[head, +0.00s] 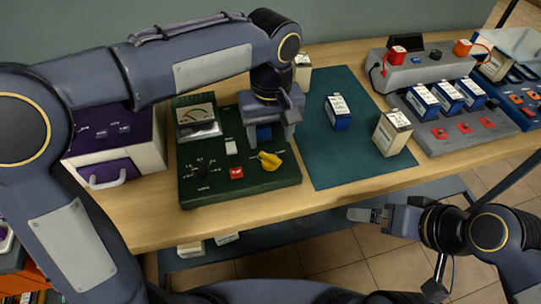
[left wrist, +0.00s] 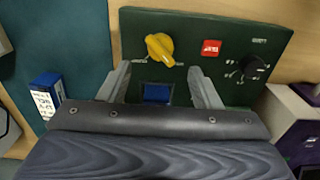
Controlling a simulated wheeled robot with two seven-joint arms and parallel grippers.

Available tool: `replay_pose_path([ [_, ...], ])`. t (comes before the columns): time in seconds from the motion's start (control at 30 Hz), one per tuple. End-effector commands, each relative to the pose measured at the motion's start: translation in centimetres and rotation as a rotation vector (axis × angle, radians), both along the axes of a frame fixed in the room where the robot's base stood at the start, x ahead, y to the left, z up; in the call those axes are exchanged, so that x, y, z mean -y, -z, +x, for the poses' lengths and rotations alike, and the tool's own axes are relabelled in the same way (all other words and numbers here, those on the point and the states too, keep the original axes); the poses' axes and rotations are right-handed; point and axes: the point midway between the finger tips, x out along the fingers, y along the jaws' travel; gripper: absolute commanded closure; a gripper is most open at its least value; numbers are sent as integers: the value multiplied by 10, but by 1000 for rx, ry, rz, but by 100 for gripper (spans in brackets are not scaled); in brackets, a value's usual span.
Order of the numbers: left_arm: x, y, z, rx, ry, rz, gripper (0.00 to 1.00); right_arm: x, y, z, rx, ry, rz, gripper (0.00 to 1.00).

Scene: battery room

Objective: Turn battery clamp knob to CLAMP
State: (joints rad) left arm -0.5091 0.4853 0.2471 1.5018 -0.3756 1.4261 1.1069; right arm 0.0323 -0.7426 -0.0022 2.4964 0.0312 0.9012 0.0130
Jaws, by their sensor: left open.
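The yellow clamp knob (head: 269,161) sits on the dark green tester panel (head: 240,190), near its front right corner. It also shows in the left wrist view (left wrist: 159,48), its handle set at a slant; the lettering beside it is too small to read. A blue block (left wrist: 157,93), apparently a battery, sits in the panel behind the knob. My left gripper (left wrist: 162,85) is open, with its fingers on either side of the blue block and apart from the knob; whether they touch the block I cannot tell. My right gripper (head: 370,215) hangs in front of the table, away from the panel.
The panel also carries a red button (head: 237,172), a black dial (head: 202,173) and a meter (head: 197,117). A purple and white box (head: 110,145) stands at left. Batteries (head: 338,112) (head: 392,132) stand on the teal mat (head: 350,165). A grey charger (head: 460,135) is at right.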

Motion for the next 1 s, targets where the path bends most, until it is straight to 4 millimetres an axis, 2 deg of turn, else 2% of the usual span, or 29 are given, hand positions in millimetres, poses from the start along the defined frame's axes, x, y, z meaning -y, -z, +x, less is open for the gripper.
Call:
replay_pose_path([
  [0.3, -1, 49, 0, -3, 0, 1, 42, 0, 5, 0, 0, 0, 0, 3],
  [0.43, -1, 65, 0, -3, -2, 0, 42, 0, 6, 0, 0, 0, 0, 3],
  [0.6, -1, 74, 0, -2, -1, -1, 42, 0, 7, 0, 0, 0, 0, 3],
  [0.83, -1, 74, 0, 0, -1, -2, 42, 0, 7, 0, 0, 0, 0, 3],
  [1.0, -1, 74, 0, 0, -1, -2, 63, 0, 7, 0, 0, 0, 0, 3],
])
